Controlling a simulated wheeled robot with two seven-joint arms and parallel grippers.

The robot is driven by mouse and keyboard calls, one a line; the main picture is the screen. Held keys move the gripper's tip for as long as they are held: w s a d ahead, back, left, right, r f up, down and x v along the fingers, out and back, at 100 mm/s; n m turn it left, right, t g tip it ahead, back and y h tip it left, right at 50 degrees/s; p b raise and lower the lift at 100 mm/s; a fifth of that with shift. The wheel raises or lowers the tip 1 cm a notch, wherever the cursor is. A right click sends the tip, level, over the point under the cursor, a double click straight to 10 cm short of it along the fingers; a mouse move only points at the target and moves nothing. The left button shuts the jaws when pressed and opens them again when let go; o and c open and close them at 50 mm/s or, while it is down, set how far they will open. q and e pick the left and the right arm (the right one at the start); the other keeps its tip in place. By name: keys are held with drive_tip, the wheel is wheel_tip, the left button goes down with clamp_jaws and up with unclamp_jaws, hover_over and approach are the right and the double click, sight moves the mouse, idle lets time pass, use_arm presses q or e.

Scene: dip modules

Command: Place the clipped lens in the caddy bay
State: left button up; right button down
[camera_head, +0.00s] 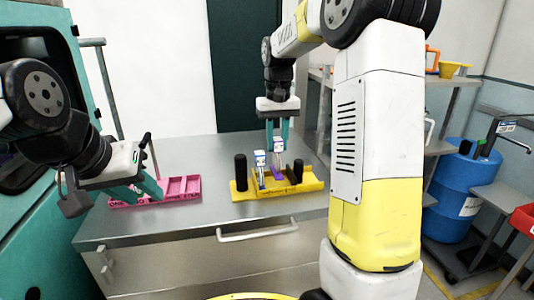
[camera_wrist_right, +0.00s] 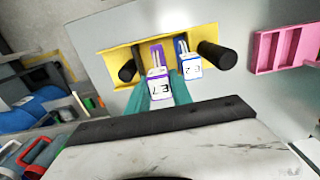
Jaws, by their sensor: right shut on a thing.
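My right gripper (camera_head: 279,133) is shut on a white, purple-edged module (camera_head: 279,147) over the yellow fixture (camera_head: 244,191). In the right wrist view, the teal fingers (camera_wrist_right: 160,92) flank this module (camera_wrist_right: 160,90), whose prongs point at a purple strip on the fixture. A similar blue-edged module (camera_head: 260,158) stands beside it, apart from the fingers; it also shows in the wrist view (camera_wrist_right: 187,72). The pink compartmented tray (camera_head: 185,187) lies to the left. My left gripper (camera_head: 144,192) has its fingers spread at the pink tray, with nothing seen between them. No part is plainly marked as the lens.
Two black posts (camera_head: 241,168) (camera_head: 298,170) rise from the fixture, one on each side of the modules. The grey metal table (camera_head: 205,150) is clear between tray and fixture. A blue drum (camera_head: 462,195) and shelves stand on the right, off the table.

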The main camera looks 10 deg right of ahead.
sight(277, 153)
drive_tip(key=shift+f, duration=1.8)
drive_tip(key=shift+f, duration=0.1)
drive_tip(key=c, duration=1.4)
unclamp_jaws()
